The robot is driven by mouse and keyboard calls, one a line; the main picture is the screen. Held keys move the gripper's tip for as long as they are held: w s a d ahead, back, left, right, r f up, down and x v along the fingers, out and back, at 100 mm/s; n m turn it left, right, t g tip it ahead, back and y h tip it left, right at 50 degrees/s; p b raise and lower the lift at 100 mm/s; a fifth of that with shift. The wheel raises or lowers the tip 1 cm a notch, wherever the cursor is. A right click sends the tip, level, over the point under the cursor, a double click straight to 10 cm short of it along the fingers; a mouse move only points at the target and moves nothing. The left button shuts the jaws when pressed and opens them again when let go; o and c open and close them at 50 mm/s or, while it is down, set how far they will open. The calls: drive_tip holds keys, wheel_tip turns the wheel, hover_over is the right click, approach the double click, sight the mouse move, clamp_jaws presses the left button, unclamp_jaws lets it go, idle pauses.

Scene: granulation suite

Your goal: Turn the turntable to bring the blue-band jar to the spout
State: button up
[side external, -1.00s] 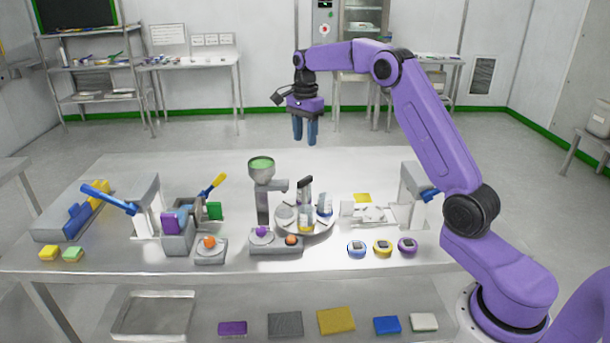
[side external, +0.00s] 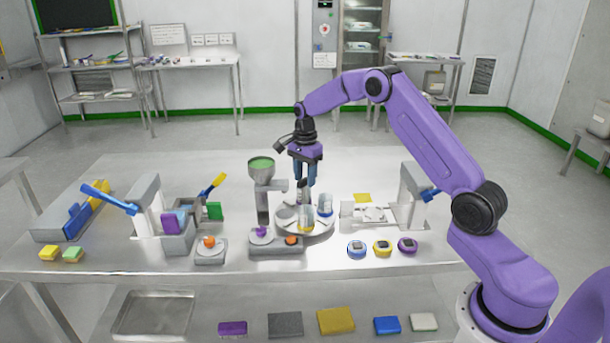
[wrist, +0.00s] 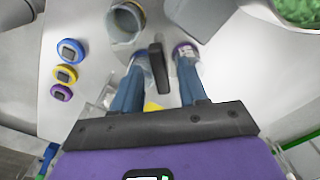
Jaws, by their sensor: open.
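The round grey turntable (side external: 318,231) stands near the table's middle with jars on it. The blue-band jar (side external: 325,207) is on its right side, away from the spout. The yellow-band jar (side external: 305,222) is near its front. A purple-band jar (wrist: 187,52) shows in the wrist view. The turntable's dark upright handle (wrist: 157,65) stands between the jars. My gripper (side external: 307,184) points down over the turntable, open, its fingers on either side of the handle; contact is not clear. The spout (side external: 278,186) juts right from the green-filled hopper (side external: 262,166), left of my gripper.
A base with purple and orange knobs (side external: 275,246) sits in front of the turntable. Blue, yellow and purple timers (side external: 382,247) lie at front right. A press-like station (side external: 412,192) stands right, and a blue-levered station (side external: 147,205) left. The back of the table is clear.

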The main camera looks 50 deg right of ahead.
drive_tip(key=shift+c, duration=0.3)
clamp_jaws()
